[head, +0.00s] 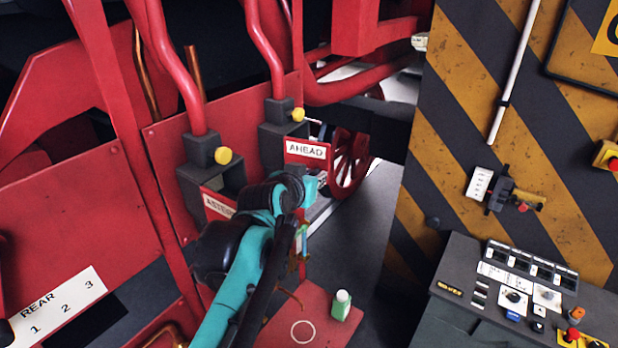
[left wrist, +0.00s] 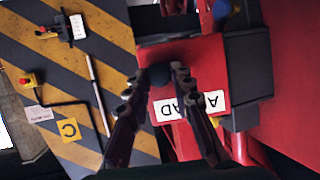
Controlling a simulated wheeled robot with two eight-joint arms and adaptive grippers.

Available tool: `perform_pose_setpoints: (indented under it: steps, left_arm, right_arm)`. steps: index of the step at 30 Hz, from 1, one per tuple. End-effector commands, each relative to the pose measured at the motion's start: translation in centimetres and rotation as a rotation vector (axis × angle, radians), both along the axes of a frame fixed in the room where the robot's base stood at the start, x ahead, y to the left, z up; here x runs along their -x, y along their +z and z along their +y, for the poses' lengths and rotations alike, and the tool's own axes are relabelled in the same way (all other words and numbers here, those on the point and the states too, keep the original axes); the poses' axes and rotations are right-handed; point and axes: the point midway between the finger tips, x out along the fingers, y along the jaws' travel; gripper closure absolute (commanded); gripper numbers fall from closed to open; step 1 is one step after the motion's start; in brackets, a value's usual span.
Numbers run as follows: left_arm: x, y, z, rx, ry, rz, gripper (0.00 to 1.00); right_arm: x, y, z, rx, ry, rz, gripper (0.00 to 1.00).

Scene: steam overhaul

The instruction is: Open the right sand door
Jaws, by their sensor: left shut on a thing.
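The right sand door (head: 307,151) is a red panel with a white AHEAD label, at the front of a dark grey box (head: 270,137). In the left wrist view the red panel (left wrist: 185,60) fills the middle, its label upside down. My left gripper (left wrist: 157,78) has its two fingers around a dark round knob (left wrist: 160,76) in front of this panel. In the head view the gripper (head: 320,180) is at the label's lower right, and the knob is hidden. I cannot tell how far the door stands open. My right gripper does not show.
A second grey box with an ASTERN label (head: 217,205) stands to the left, partly behind my left arm. A red wheel (head: 350,165) is behind the gripper. A striped pillar (head: 480,90) and a control console (head: 500,290) stand right. A small green bottle (head: 341,304) sits on a red mat.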

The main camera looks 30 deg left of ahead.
Motion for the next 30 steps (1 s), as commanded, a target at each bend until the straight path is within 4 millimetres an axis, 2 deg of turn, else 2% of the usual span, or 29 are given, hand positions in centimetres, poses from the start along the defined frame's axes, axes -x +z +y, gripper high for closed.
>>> perform_pose_setpoints:
  steps: [15, 16, 18, 26, 30]
  left_arm:
    - [-0.07, 0.03, -0.04, -0.003, -0.011, 0.001, 1.0]
    - [-0.07, 0.03, -0.04, -0.003, -0.011, 0.001, 0.72]
    - [-0.08, 0.03, -0.05, -0.003, -0.012, 0.001, 0.57]
    - [-0.07, 0.01, -0.07, -0.001, -0.012, 0.001, 0.57]
    - [-0.09, 0.81, -0.06, -0.001, -0.012, 0.001, 0.57]
  right_arm:
    - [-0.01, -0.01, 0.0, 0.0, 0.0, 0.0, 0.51]
    - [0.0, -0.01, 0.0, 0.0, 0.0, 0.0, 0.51]
    - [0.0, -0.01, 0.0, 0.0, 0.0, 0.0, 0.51]
    - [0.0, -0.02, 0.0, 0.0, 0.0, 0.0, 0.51]
    - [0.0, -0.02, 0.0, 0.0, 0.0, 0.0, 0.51]
